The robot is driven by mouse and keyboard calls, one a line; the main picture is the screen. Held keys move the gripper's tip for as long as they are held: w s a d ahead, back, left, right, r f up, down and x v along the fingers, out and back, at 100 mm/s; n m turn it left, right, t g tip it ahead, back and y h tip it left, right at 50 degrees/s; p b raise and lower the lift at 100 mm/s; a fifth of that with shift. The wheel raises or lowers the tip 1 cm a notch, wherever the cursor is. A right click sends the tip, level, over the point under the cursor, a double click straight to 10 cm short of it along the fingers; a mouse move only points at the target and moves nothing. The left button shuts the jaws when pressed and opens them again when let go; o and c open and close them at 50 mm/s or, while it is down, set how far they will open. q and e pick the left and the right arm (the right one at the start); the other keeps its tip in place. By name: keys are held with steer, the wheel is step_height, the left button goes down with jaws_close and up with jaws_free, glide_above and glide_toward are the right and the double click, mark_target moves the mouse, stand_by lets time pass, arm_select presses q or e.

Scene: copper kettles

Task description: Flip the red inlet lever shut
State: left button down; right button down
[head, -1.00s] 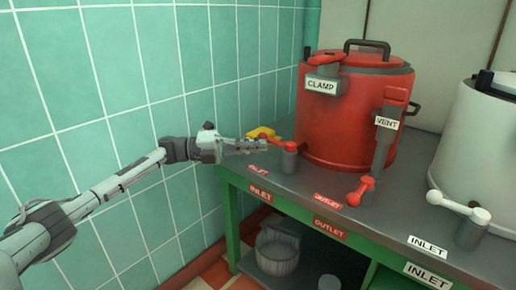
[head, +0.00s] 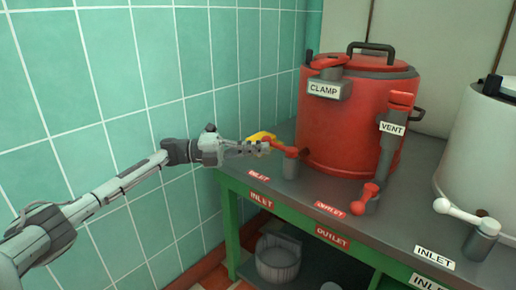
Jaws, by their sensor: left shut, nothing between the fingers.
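The red inlet lever (head: 284,149) sits on a grey valve post at the left end of the bench, in front of the red kettle (head: 350,122). Its arm points left, with its knob end near my fingers. My left gripper (head: 264,148) is shut and empty, with its fingertips at the knob end of the lever. I cannot tell whether they touch it. A yellow piece (head: 261,137) shows just behind the fingertips. A red INLET label (head: 259,176) lies on the bench top below the lever. My right gripper is not in view.
The red outlet lever (head: 364,198) stands at the bench front, right of the inlet. A white kettle (head: 484,145) with a white inlet lever (head: 462,215) stands at the right. The green tiled wall (head: 110,100) runs close behind my left arm. A metal pot (head: 277,259) sits below.

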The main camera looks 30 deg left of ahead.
arm_select(q)
steer(key=shift+w+a+r+t, duration=0.1)
steer(key=shift+w+r+t, duration=0.2)
steer(key=shift+w+r, duration=0.1)
steer(key=c, duration=2)
jaws_free()
steer(key=r, duration=0.7)
steer(key=shift+s+r, duration=0.2)
steer(key=shift+c, duration=0.2)
steer(key=shift+d+r, duration=0.2)
steer(key=shift+r, duration=0.4)
steer(key=shift+d+r, duration=0.2)
steer(key=shift+r, duration=0.4)
jaws_close()
steer(key=shift+s+a+f, duration=0.1)
steer(key=shift+a+f, duration=0.05)
steer(key=shift+a+f, duration=0.1)
steer(key=shift+s, duration=0.1)
